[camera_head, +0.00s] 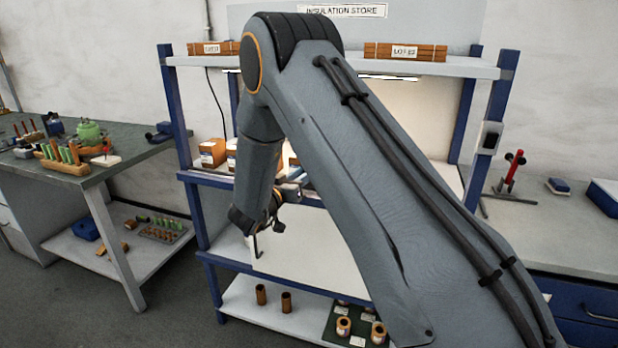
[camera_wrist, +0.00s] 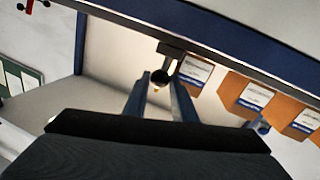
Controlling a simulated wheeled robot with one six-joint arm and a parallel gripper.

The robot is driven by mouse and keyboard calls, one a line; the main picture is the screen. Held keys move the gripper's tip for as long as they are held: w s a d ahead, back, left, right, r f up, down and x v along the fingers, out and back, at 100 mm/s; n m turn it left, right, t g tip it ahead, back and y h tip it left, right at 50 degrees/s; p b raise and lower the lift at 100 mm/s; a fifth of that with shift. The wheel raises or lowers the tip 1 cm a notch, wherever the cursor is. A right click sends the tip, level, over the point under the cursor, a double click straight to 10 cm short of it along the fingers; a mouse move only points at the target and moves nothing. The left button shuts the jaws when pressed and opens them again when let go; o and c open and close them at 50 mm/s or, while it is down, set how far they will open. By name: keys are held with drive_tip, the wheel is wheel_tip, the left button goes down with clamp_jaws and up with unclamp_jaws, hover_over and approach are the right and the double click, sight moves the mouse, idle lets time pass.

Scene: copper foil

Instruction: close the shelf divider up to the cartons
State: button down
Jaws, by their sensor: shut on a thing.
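Brown cartons with white and blue labels (camera_wrist: 194,72) stand in a row at the right of the wrist view. In the head view, cartons (camera_head: 212,152) show on the middle shelf, left of my arm. The shelf divider (camera_wrist: 172,62) appears as a narrow grey-brown piece under a dark rail, beside the nearest carton; whether they touch is unclear. My gripper (camera_wrist: 161,88) is shut, its two fingers on either side of a dark round knob (camera_wrist: 160,77) by the divider. In the head view my arm hides the divider, and the jaws are hard to make out.
The shelf's blue-edged board (camera_wrist: 230,42) runs close above the cartons in the wrist view. Brown tubes (camera_head: 274,298) and rolls stand on the bottom shelf. A workbench (camera_head: 120,150) with tools is at left, another bench (camera_head: 560,245) at right. Bare floor lies between left bench and rack.

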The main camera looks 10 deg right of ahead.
drive_tip(key=shift+w+a, duration=0.1)
drive_tip(key=shift+a, duration=0.1)
drive_tip(key=c, duration=1.5)
unclamp_jaws()
drive_tip(key=shift+o, duration=0.2)
drive_tip(key=b+v, duration=0.1)
drive_tip(key=v, duration=0.6)
drive_tip(key=shift+s+a+b, duration=0.25)
drive_tip(key=shift+b, duration=0.1)
